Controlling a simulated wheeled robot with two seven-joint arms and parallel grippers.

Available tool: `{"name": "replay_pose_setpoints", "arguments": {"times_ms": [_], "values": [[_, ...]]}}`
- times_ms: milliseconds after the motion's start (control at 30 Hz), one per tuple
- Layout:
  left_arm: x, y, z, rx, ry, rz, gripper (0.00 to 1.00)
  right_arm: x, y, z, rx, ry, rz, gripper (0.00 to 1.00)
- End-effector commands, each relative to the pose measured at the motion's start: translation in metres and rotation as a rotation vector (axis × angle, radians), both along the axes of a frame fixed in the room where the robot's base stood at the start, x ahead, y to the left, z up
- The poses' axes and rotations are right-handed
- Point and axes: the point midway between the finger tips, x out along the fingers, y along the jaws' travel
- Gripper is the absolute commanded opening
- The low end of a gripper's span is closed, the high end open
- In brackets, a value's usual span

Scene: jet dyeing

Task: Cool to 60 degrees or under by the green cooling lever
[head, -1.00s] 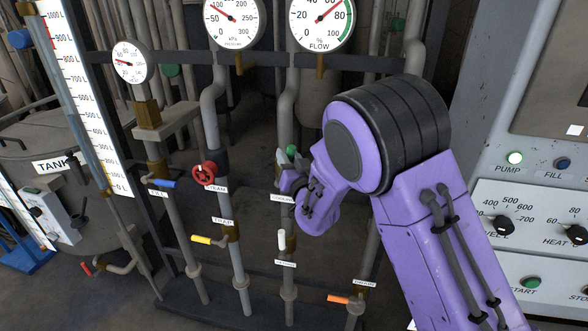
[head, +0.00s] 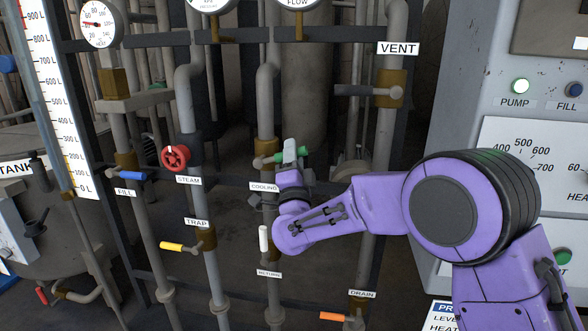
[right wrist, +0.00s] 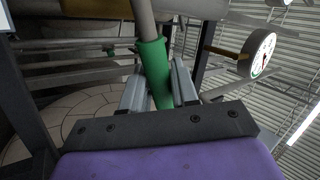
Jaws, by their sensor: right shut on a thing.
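The green cooling lever (head: 293,155) is on the pipe above the COOLING label (head: 264,187) in the head view. It points to the right from its valve, roughly level. My right gripper (head: 289,159) is shut on the lever from below and partly hides it. In the right wrist view, the green grip (right wrist: 153,62) stands between the two grey fingers (right wrist: 159,88). The HEAT gauge (head: 99,24) is at the upper left, with a red needle pointing left. Its exact reading is too small to tell. My left gripper is not in view.
A red steam handwheel (head: 174,158), blue fill lever (head: 132,175), yellow trap lever (head: 171,246), white return lever (head: 264,239) and orange drain lever (head: 332,316) surround the cooling pipe. A grey control panel (head: 455,150) stands at the right, its PUMP lamp (head: 520,86) lit.

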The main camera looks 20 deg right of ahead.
Motion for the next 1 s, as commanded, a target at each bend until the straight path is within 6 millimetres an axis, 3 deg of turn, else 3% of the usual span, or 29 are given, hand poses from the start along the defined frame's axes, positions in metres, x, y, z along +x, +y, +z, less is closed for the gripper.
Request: {"name": "replay_pose_setpoints", "arguments": {"times_ms": [33, 100, 400, 1000], "values": [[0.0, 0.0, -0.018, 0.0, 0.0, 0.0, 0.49, 0.0, -0.002, -0.011, 0.036, -0.025, -0.001, 0.0], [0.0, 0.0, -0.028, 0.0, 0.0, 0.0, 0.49, 0.0, -0.002, -0.015, 0.083, -0.053, -0.001, 0.0], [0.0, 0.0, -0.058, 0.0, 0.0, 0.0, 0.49, 0.0, -0.004, -0.026, 0.231, -0.144, 0.002, 0.0], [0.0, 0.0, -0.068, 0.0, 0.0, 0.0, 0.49, -0.001, -0.004, -0.028, 0.296, -0.182, 0.002, 0.0]]}}
